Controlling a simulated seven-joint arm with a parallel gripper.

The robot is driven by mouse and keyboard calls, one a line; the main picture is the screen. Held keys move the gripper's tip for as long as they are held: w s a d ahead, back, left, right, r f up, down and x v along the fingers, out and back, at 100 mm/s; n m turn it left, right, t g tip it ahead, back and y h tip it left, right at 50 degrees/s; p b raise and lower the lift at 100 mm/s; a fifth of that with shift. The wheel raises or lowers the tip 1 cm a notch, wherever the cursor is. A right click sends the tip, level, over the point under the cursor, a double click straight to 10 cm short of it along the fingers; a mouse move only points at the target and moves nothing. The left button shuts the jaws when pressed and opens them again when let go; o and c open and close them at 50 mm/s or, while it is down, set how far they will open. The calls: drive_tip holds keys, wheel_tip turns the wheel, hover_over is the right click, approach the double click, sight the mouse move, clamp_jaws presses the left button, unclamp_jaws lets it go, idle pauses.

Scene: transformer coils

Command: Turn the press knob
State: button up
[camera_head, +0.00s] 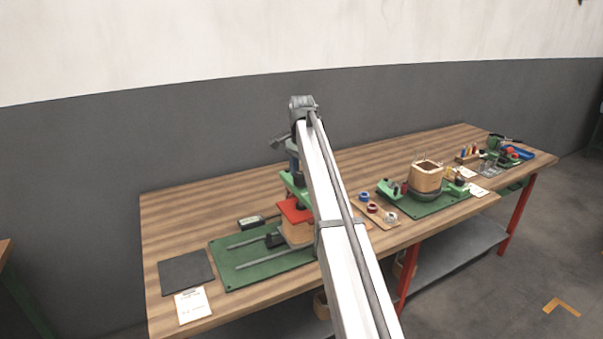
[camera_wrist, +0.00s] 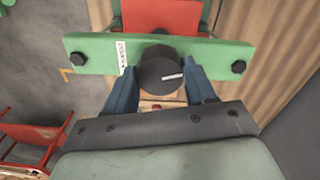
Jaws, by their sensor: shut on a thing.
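The press knob (camera_wrist: 160,70) is a round black knob with a white mark on its top, seen from above in the wrist view. It sits at the near edge of the press's green crossbar (camera_wrist: 205,56). My gripper (camera_wrist: 163,84) has its blue fingers on either side of the knob and is shut on it. In the head view, the press stands on a green base plate (camera_head: 240,272), with a red plate (camera_head: 294,210) over a wooden block (camera_head: 296,233). My arm hides the knob and most of the right side of the press in that view.
A dark square mat (camera_head: 186,271) and a paper card (camera_head: 192,305) lie left of the base plate. To the right are a tray of coloured spools (camera_head: 374,209), a wooden coil box (camera_head: 426,177) on another green plate, and small tools. The bench's left back area is clear.

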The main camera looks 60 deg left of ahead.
sight(301, 174)
drive_tip(key=c, duration=0.4)
drive_tip(key=shift+m, duration=1.1)
drive_tip(key=shift+c, duration=0.2)
drive_tip(key=o, duration=1)
drive_tip(key=shift+o, duration=0.2)
drive_tip(key=shift+r, duration=0.1)
wheel_tip(301, 174, up, 14)
drive_tip(key=shift+f, duration=0.2)
